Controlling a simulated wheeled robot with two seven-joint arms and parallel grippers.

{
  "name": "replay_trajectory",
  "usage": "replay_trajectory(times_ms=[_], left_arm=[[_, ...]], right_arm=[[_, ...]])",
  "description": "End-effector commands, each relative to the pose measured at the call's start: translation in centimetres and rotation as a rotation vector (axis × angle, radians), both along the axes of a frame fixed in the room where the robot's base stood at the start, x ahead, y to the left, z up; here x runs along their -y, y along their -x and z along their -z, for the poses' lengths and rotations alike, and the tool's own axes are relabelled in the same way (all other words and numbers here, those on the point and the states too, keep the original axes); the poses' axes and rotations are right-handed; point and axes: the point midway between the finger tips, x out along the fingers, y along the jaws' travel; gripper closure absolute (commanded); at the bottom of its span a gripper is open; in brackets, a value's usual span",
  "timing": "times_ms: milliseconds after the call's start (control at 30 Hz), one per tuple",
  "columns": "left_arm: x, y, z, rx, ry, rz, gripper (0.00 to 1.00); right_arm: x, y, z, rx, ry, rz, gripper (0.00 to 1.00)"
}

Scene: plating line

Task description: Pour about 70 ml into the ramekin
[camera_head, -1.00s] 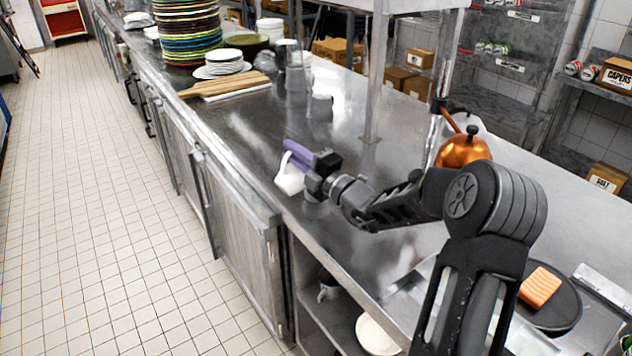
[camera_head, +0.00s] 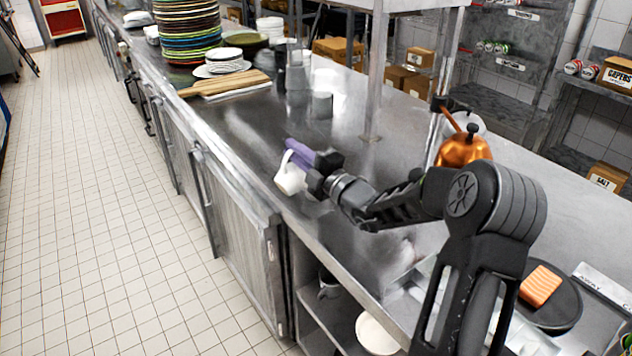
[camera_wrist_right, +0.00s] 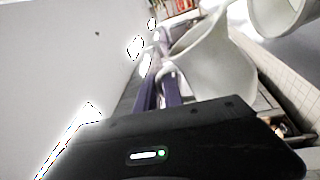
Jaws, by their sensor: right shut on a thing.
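My right gripper (camera_head: 308,160), with purple fingers, is shut on a small white jug (camera_head: 290,178) over the near edge of the steel counter. The jug looks tilted. In the right wrist view the jug (camera_wrist_right: 205,70) is beside the purple fingers (camera_wrist_right: 155,85), its handle side toward them. A second white, round-rimmed vessel (camera_wrist_right: 278,16) shows at the top right of that view; it may be the ramekin, but I cannot be sure. I cannot make out the ramekin in the head view. Liquid in the jug or a stream is not visible. My left gripper is not in view.
The steel counter (camera_head: 250,125) is clear around the jug. Stacked plates (camera_head: 190,30), a wooden board (camera_head: 225,84) and grey containers (camera_head: 322,105) stand farther back. A steel post (camera_head: 375,70) and a copper kettle-like vessel (camera_head: 463,150) stand behind my right arm.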

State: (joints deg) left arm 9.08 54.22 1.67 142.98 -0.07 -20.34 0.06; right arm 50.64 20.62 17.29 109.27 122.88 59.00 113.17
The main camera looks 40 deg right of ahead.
Motion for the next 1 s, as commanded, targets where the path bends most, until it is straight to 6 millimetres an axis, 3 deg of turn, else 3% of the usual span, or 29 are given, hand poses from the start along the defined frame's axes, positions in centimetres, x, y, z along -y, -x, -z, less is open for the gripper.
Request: replay_trajectory(times_ms=[1000], left_arm=[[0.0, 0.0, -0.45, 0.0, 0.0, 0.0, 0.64]], right_arm=[[0.78, -0.07, -0.07, -0.004, -0.097, 0.0, 1.0]])
